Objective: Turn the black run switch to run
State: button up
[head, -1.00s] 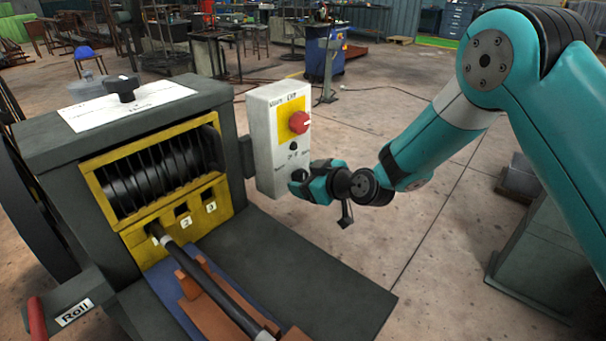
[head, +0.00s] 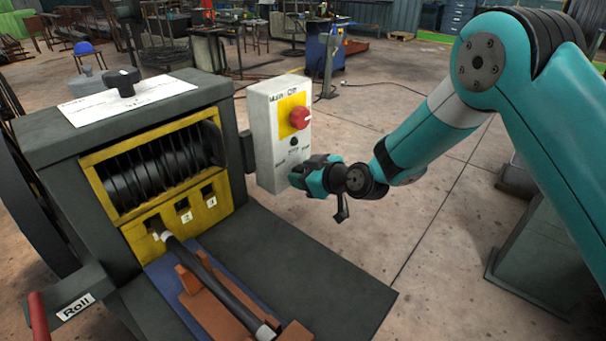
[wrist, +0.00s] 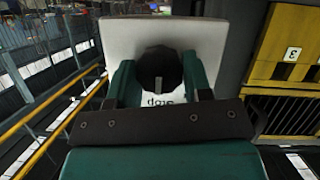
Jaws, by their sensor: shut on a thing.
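The black run switch (wrist: 160,65) is a round dark knob on the white control box (head: 264,140). In the wrist view it sits between the two teal fingers of my gripper (wrist: 160,76), which is shut on it. A pale mark on the knob points down in that view, toward an upside-down "Stop" label (wrist: 160,100). The other labels on the switch are hidden or too small to read there. In the head view my gripper (head: 304,175) is at the lower front of the box and covers the switch.
A red knob (head: 299,118) on a yellow plate is higher on the same box. The grey machine with its black drum (head: 160,168) stands left of the box, with a dark plate (head: 330,275) in front.

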jog(key=m+g+y+b, duration=0.1)
jog(key=m, duration=0.1)
jog(key=m+g+y+b, duration=0.1)
jog(key=m+b, duration=0.1)
jog(key=m+g+y+b, duration=0.1)
jog(key=m+b, duration=0.1)
jog(key=shift+w+d, duration=0.25)
jog(key=shift+w, duration=0.05)
dwell(0.3)
jog(key=shift+m+b, duration=0.3)
jog(key=o, duration=0.9)
jog(key=shift+d, duration=0.1)
jog(key=b+v, duration=0.1)
jog(key=v, duration=1.6)
jog(key=shift+d+r+b, duration=0.15)
jog(key=shift+b, duration=0.2)
